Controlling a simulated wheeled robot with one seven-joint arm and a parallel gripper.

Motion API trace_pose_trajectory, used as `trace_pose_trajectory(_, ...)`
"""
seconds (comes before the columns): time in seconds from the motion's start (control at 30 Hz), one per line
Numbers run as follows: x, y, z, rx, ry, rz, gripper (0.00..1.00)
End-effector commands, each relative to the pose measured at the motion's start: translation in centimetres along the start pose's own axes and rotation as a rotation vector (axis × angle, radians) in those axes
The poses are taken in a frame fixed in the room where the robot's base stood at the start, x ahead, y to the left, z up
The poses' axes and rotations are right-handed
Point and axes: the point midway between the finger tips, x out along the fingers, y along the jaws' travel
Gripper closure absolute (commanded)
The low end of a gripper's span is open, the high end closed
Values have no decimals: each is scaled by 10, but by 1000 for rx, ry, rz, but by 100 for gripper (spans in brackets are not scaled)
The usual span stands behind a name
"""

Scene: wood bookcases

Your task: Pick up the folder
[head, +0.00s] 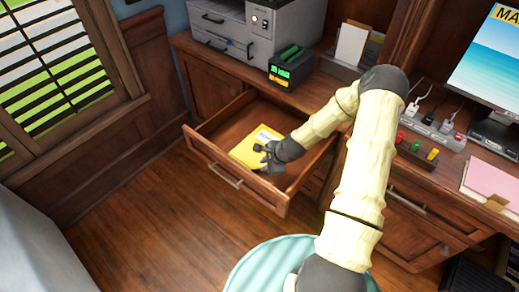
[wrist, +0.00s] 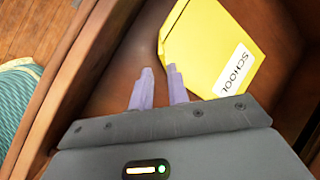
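A yellow folder (head: 246,147) with a white label lies in the open wooden drawer (head: 203,150). In the wrist view the folder (wrist: 205,45) is at the upper right, its label reading SCHOOL. My gripper (head: 262,152) is over the drawer at the folder's right side in the head view, hiding part of it. In the wrist view the two pale purple fingers of my gripper (wrist: 160,70) are apart, with brown drawer floor between them. The right finger is close to the folder's edge; I cannot tell if they touch.
The drawer's walls surround the folder. A printer (head: 255,35) and a black device with a green display (head: 292,68) stand on the desk behind. A pink folder (head: 492,183) lies at the right. A round teal seat (head: 262,268) stands in front; wood floor is clear at left.

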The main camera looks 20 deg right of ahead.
Motion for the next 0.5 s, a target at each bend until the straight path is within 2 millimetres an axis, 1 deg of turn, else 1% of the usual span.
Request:
trace_pose_trajectory(0.03,5,0,0,0,0,0,83)
trace_pose_trajectory(0.1,7,0,0,0,0,-1,83)
trace_pose_trajectory(0.4,8,0,0,0,0,-1,83)
trace_pose_trajectory(0.5,15,-1,1,-2,-1,1,83)
